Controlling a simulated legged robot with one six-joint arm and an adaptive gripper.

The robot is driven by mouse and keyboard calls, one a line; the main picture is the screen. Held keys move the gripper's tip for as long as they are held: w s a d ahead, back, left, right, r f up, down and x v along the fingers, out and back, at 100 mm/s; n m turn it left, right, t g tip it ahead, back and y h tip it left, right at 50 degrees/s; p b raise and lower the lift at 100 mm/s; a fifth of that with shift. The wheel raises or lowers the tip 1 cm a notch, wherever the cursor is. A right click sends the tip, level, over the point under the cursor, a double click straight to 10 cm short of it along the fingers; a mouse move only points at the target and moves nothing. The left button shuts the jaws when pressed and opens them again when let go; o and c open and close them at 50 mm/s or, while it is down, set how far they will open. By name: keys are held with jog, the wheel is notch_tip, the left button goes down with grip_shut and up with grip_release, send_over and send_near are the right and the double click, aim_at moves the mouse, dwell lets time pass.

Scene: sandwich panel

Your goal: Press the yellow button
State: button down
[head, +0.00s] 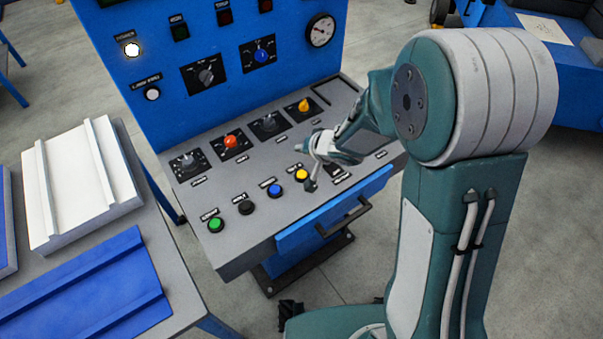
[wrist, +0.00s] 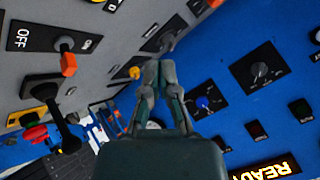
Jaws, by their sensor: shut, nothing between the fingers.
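The yellow button (head: 301,174) is a small round cap at the right end of the button row on the console's sloped grey panel, in the head view. In the head view I cannot tell whether the fingertips touch the panel or the button. In the wrist view my gripper (wrist: 161,66) is shut and empty, with its fingertips together. A small yellow part shows left of the fingertips there, but I cannot tell whether it is the button.
Blue (head: 274,190), black (head: 246,207) and green (head: 216,224) buttons continue the row to the left. Behind stand rotary knobs, including a red one (head: 231,142) and a yellow one (head: 304,105). A table with a white panel (head: 75,190) stands at the left.

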aim_at(298, 172)
jog(key=shift+f, duration=4.05)
jog(key=shift+d+f, duration=0.1)
jog(key=shift+f, duration=0.2)
jog(key=shift+f, duration=0.45)
jog(key=shift+r, duration=0.85)
jog(key=shift+r, duration=2.5)
